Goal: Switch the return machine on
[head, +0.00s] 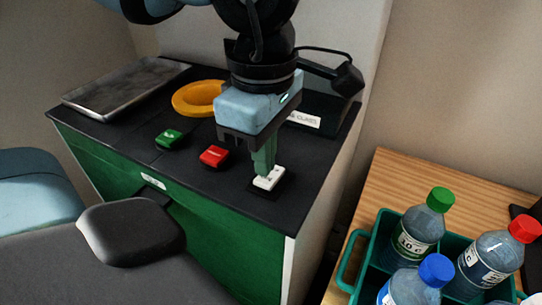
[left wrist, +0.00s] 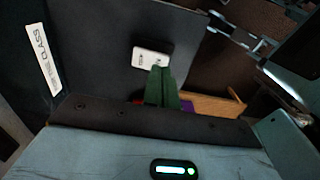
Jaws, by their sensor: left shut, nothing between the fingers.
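The return machine (head: 95,160) is a green cabinet with a black top. A white rocker switch (head: 269,178) on a dark plate sits near the top's front right corner. It also shows in the left wrist view (left wrist: 150,60), with small marks on it. My left gripper (head: 264,172) points down with its green fingers shut and empty. Its fingertips (left wrist: 161,70) are at the switch, touching it or just above; I cannot tell which. They hide part of the switch. My right gripper is not in view.
A green button (head: 170,139) and a red button (head: 214,156) lie left of the gripper. Behind are a yellow ring (head: 197,98) and a metal plate (head: 125,85). A green crate (head: 362,262) with bottles stands on a wooden table (head: 380,180) at right.

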